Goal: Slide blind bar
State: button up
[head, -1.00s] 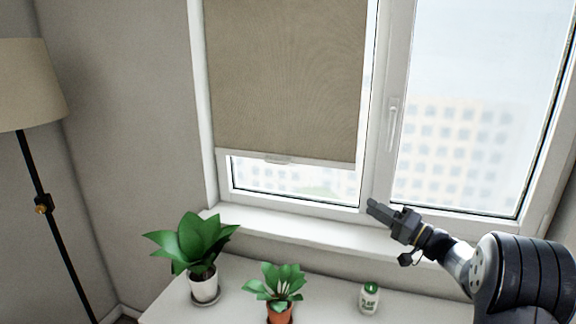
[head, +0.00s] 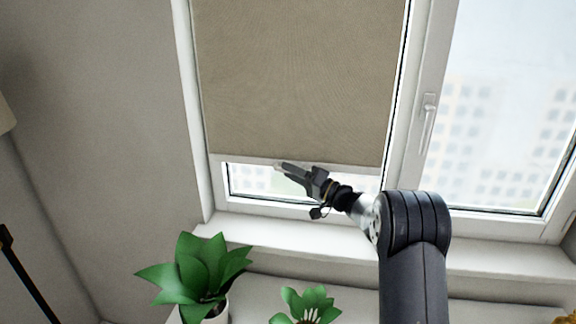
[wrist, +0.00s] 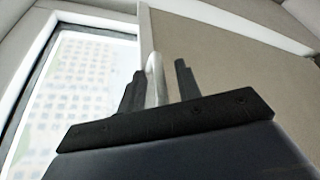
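The beige roller blind (head: 300,80) hangs over the left window pane. Its pale bottom bar (head: 235,159) sits a little above the window's lower frame, with a strip of glass showing below. My gripper (head: 284,168) is up at the middle of the bar, where the bar's small handle is mostly hidden. In the wrist view, the pale curved handle (wrist: 154,78) stands between the two dark fingers of my gripper (wrist: 160,70). The fingers are apart. The handle lies close to the left finger, with a gap to the right one.
A window handle (head: 428,122) is on the right sash. The white sill (head: 250,228) runs below the window. Two potted plants, a larger one (head: 197,275) and a smaller one (head: 305,303), stand below it. A floor lamp (head: 20,270) is at the far left.

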jog(key=shift+w+a+r, duration=0.1)
jog(key=shift+w+a, duration=0.25)
jog(key=shift+a, duration=0.25)
jog(key=shift+c, duration=0.5)
grip_shut()
